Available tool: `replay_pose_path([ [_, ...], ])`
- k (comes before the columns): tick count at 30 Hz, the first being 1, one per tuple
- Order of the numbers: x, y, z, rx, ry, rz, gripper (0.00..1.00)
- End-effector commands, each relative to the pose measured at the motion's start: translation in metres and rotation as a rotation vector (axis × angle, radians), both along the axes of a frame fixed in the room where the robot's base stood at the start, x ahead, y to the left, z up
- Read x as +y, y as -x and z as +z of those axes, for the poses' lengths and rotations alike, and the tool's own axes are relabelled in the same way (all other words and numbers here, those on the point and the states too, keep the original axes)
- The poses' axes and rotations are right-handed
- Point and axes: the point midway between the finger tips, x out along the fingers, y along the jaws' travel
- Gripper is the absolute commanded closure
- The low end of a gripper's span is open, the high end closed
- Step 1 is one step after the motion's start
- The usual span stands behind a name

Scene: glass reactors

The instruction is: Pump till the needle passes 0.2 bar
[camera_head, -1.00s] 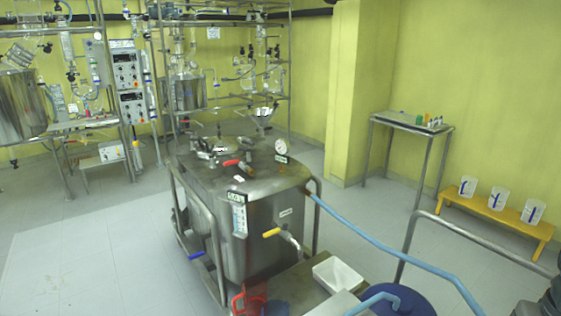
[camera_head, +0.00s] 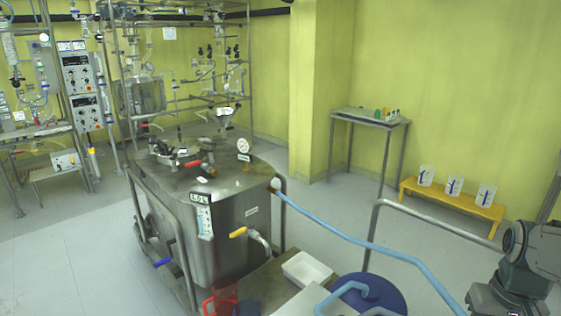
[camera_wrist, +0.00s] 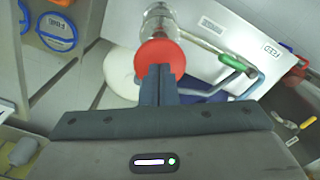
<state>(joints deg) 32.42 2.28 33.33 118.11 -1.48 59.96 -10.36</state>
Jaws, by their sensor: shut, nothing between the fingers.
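The pressure gauge (camera_head: 243,146) is a small white dial on top of the steel tank (camera_head: 221,233) in the head view. Its needle is too small to read. My gripper (camera_wrist: 160,72) is shut and empty in the wrist view. Its fingertips lie over a round red part (camera_wrist: 165,53), with a clear glass-like piece (camera_wrist: 158,20) beyond it. I cannot tell whether the fingers touch the red part. No pump is clearly identifiable. In the head view my arm shows at the right edge, but the gripper is out of frame.
A blue hose (camera_head: 350,238) runs from the tank to the lower right. A blue drum (camera_head: 380,294), white tray (camera_head: 307,269) and red jug (camera_head: 219,301) are in front. A metal rail (camera_head: 430,224) and yellow bench (camera_head: 452,205) with beakers are at right. Floor at left is clear.

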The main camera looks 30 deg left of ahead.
Motion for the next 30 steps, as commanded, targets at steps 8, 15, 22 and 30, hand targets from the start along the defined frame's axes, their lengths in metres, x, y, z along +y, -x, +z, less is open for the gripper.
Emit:
replay_pose_path([
  [8, 0.0, 0.0, -0.029, 0.001, -0.001, 0.001, 1.0],
  [15, 0.0, 0.0, -0.05, 0.003, 0.0, 0.001, 1.0],
  [22, 0.0, 0.0, -0.064, 0.003, -0.001, 0.0, 1.0],
  [30, 0.0, 0.0, -0.053, 0.002, -0.001, 0.0, 1.0],
])
